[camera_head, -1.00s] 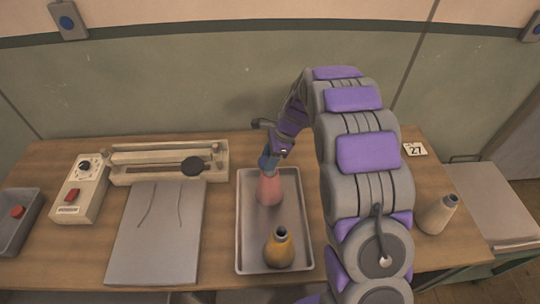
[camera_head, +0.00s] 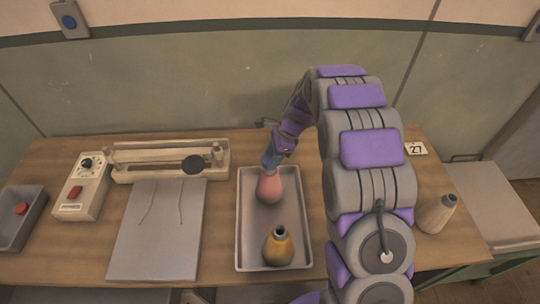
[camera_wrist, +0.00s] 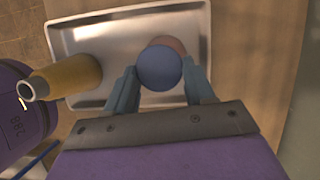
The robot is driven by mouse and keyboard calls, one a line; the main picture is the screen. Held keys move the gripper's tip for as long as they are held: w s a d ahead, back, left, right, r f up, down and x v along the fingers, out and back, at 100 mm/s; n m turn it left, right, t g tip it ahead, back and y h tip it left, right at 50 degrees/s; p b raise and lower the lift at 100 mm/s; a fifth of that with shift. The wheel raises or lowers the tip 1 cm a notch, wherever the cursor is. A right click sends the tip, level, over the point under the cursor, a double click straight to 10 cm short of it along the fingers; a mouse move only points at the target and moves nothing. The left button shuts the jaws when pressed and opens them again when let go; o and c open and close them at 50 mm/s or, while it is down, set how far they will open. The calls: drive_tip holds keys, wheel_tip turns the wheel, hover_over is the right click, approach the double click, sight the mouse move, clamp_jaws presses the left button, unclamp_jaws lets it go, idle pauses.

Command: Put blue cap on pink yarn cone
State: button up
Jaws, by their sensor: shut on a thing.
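The pink yarn cone (camera_head: 270,187) stands upright in the metal tray, toward its back. In the wrist view only a sliver of the pink cone (camera_wrist: 168,42) shows behind the cap. The blue cap (camera_wrist: 159,68) is between the fingers of my gripper (camera_wrist: 162,85), which is shut on it. In the head view my gripper (camera_head: 272,158) is at the top of the pink cone. The cap lines up roughly with the cone's tip, but I cannot tell whether it is seated on it.
The metal tray (camera_head: 243,225) also holds a yellow cone (camera_head: 278,247) in front of the pink one. A beige cone (camera_head: 437,214) stands at the right of the table. A grey board (camera_head: 158,235) and a control box (camera_head: 88,186) lie left of the tray.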

drive_tip(key=shift+d, duration=0.4)
drive_tip(key=shift+a+p, duration=0.5)
drive_tip(key=shift+a, duration=0.35)
drive_tip(key=shift+d, duration=0.5)
drive_tip(key=shift+a+p, duration=0.3)
drive_tip(key=shift+p, duration=0.15)
drive_tip(key=shift+d, duration=0.2)
drive_tip(key=shift+f, duration=0.15)
drive_tip(key=shift+f, duration=0.4)
drive_tip(key=shift+a, duration=0.1)
drive_tip(key=shift+r+p, duration=0.5)
drive_tip(key=shift+p, duration=0.15)
